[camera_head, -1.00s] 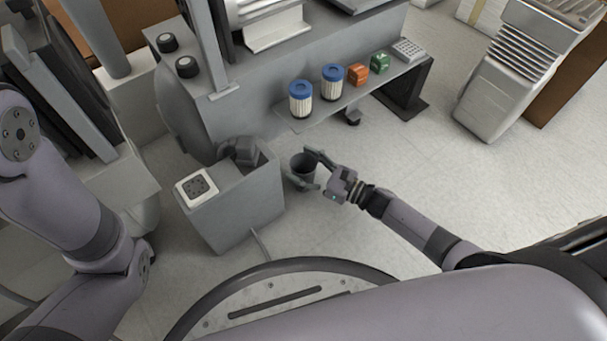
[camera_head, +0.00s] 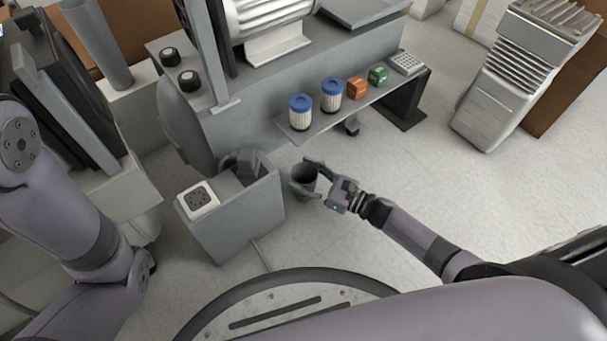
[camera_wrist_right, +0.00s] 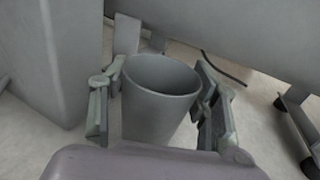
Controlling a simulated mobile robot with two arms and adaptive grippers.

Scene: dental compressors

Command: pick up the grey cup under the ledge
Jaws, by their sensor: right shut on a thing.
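The grey cup (camera_head: 303,178) is upright and open at the top, just right of the grey box-shaped unit. It also shows in the right wrist view (camera_wrist_right: 158,100), between the two fingers. My right gripper (camera_head: 307,180) is shut on the cup, with one finger on each side of it. The ledge (camera_head: 318,122) is the grey shelf on the compressor's side, beyond the cup in the head view. The cup's base is hidden in the wrist view. My left arm shows at the left of the head view, but its gripper is not seen.
Blue-capped filters (camera_head: 301,112), an orange block (camera_head: 356,87), a green block (camera_head: 378,75) and a small grey tray (camera_head: 407,63) stand on the ledge. The grey box unit (camera_head: 240,222) with a white-topped switch (camera_head: 198,200) is close left of the cup.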

